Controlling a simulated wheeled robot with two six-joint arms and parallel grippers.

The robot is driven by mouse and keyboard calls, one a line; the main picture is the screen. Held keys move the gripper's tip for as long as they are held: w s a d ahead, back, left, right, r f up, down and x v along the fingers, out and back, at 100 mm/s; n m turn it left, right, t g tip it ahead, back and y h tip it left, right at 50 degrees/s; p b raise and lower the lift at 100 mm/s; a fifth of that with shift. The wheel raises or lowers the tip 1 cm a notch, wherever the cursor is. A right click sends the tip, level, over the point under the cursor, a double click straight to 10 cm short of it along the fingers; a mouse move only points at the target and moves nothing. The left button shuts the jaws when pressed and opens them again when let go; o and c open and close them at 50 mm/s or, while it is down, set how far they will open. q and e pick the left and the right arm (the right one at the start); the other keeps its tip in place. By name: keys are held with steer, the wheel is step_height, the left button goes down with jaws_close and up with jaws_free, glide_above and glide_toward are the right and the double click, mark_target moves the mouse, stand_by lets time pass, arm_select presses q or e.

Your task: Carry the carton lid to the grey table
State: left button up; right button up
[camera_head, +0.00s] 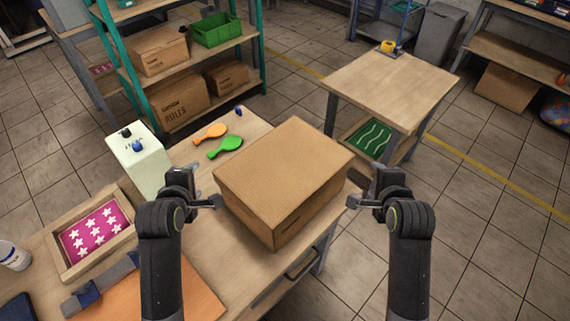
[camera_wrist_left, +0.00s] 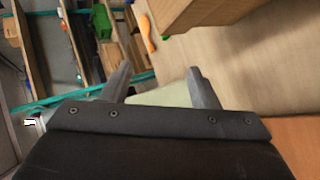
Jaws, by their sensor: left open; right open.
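The carton lid (camera_head: 283,165), a brown cardboard box shape with a closed flat top, rests on the wooden workbench. Its edge also shows at the top of the left wrist view (camera_wrist_left: 205,10). My left gripper (camera_head: 212,201) is open at the carton's left side, close to its lower front part. In the left wrist view the open fingers (camera_wrist_left: 158,76) hold nothing. My right gripper (camera_head: 352,202) is open by the carton's right side. I cannot tell whether either touches it. The table with grey legs and a wooden top (camera_head: 391,86) stands beyond, to the right.
A yellow item (camera_head: 388,46) sits at that table's far corner; its top is otherwise clear. A pale box (camera_head: 140,160) and a pink star screen (camera_head: 97,231) are to the left.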

arm_select(q)
steer(key=d+x, duration=0.1)
steer(key=x, duration=1)
steer(key=shift+d, duration=0.3)
arm_select(e)
steer(key=a+x, duration=0.1)
steer(key=x, duration=1)
steer(key=shift+a, duration=0.25)
arm_select(q)
steer(key=shift+w+d, duration=0.1)
arm_select(e)
steer(key=shift+w+a, duration=0.1)
steer(key=shift+a, duration=0.05)
arm_select(q)
steer(key=shift+d, duration=0.2)
arm_select(e)
steer(key=shift+a, duration=0.15)
arm_select(q)
step_height(320, 180, up, 5)
steer(key=p, duration=0.5)
steer(key=shift+d+r, duration=0.1)
steer(key=shift+r, duration=0.05)
arm_select(e)
step_height(320, 180, up, 5)
steer(key=shift+a+f, duration=0.1)
steer(key=shift+a, duration=0.05)
